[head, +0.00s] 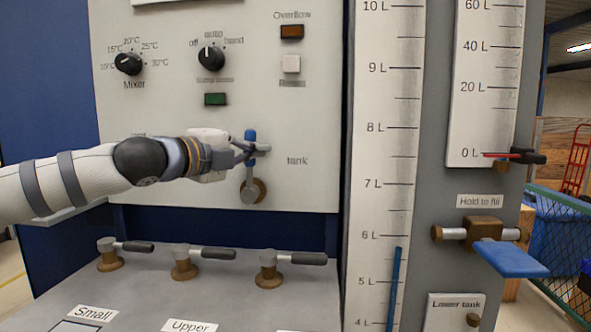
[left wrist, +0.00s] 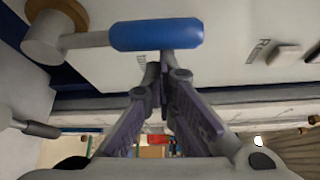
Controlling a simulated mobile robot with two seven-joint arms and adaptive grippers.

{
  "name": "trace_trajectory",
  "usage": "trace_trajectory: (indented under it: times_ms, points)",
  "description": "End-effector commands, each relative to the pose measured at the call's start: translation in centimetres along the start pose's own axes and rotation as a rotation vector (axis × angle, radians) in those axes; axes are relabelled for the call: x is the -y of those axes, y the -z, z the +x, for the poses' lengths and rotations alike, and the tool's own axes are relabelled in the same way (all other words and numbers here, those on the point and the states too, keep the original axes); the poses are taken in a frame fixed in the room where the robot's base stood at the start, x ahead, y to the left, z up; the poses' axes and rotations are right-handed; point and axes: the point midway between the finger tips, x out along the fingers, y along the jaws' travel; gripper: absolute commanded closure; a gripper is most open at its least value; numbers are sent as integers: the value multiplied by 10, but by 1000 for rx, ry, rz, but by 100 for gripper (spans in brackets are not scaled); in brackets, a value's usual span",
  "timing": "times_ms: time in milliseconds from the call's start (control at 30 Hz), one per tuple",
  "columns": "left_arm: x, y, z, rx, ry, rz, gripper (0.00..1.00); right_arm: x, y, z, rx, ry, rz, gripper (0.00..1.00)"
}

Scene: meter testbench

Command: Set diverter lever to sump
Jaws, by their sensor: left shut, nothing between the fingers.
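The diverter lever has a blue grip (head: 250,138) and a grey stem on a brass pivot (head: 254,191), on the upright panel. It points about straight up, left of the printed word "tank" (head: 297,160). The label on its other side is mostly hidden behind my left arm. My left gripper (head: 254,150) reaches in from the left, shut and empty, with its fingertips at the lever just below the top of the blue grip. In the left wrist view the closed fingertips (left wrist: 163,62) lie right beside the blue grip (left wrist: 155,34); I cannot tell whether they touch. My right gripper is out of view.
Below are several brass valves with dark handles (head: 218,253) on a grey ledge. Above are a selector knob (head: 211,58), a mixer knob (head: 129,63) and a green button (head: 215,99). A tall level scale (head: 385,150) and a blue hold-to-fill lever (head: 510,258) stand right.

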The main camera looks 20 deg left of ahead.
Motion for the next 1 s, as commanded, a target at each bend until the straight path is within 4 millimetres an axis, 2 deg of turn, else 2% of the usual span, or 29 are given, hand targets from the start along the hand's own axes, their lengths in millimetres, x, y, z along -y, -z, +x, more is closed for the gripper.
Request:
trace_trajectory:
  times_ms: [267,400,1000]
  points:
    - [-7,-23,-11,3,65,-125,100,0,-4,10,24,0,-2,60]
    - [-6,-31,-17,3,67,-120,100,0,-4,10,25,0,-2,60]
    - [-11,-43,-24,1,67,-117,100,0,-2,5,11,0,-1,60]
